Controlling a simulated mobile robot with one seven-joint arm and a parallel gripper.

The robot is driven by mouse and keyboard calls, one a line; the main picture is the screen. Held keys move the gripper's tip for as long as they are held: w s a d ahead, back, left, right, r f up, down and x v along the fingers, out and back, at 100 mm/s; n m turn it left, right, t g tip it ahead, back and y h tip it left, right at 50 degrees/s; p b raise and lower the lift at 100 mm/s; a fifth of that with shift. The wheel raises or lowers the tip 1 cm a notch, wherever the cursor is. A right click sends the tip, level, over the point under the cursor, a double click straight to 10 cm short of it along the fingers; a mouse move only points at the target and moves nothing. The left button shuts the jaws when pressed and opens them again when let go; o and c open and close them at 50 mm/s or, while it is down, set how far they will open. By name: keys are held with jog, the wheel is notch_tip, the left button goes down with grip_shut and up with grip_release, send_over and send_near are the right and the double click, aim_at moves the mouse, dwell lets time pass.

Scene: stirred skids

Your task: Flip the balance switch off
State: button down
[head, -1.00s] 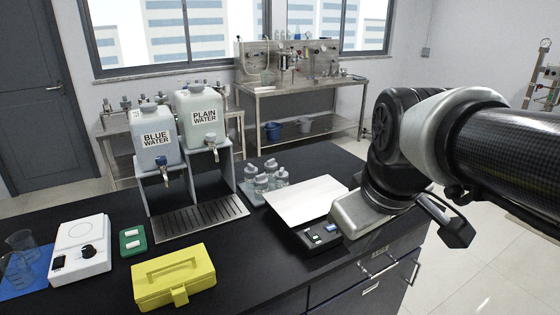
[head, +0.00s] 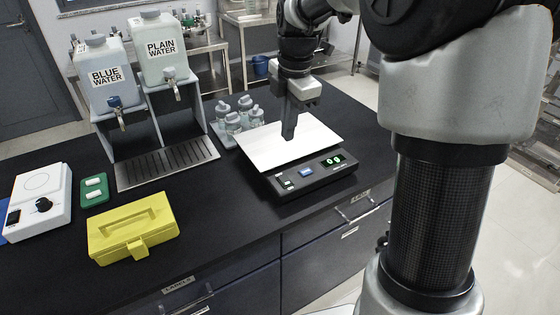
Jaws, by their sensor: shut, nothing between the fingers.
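The balance (head: 340,177) stands on the black bench, with a white weighing plate (head: 272,153) on top. Its front panel has a lit green display (head: 334,160), a blue button (head: 306,173) and a small switch with green and white parts (head: 284,182) at the left end. The switch's exact position is too small to tell. My gripper (head: 288,135) points down over the white plate, behind the front panel, with its fingers shut and empty. I cannot tell whether the fingertips touch the plate.
Several capped bottles (head: 233,122) stand behind the plate. Water dispensers (head: 166,48) and a drip tray (head: 168,162) are to the left. A yellow box (head: 133,228), a green block (head: 95,190) and a white stirrer (head: 38,200) stand further left. The bench front is clear.

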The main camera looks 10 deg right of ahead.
aim_at(284, 178)
jog(key=f, duration=0.4)
jog(key=w+f+b, duration=0.1)
jog(key=f, duration=0.9)
jog(key=shift+w+a, duration=0.25)
jog(key=shift+w, duration=0.05)
jog(key=shift+f+b, duration=0.2)
jog(key=shift+b, duration=0.1)
jog(key=shift+f, duration=0.1)
jog(key=shift+s, duration=0.15)
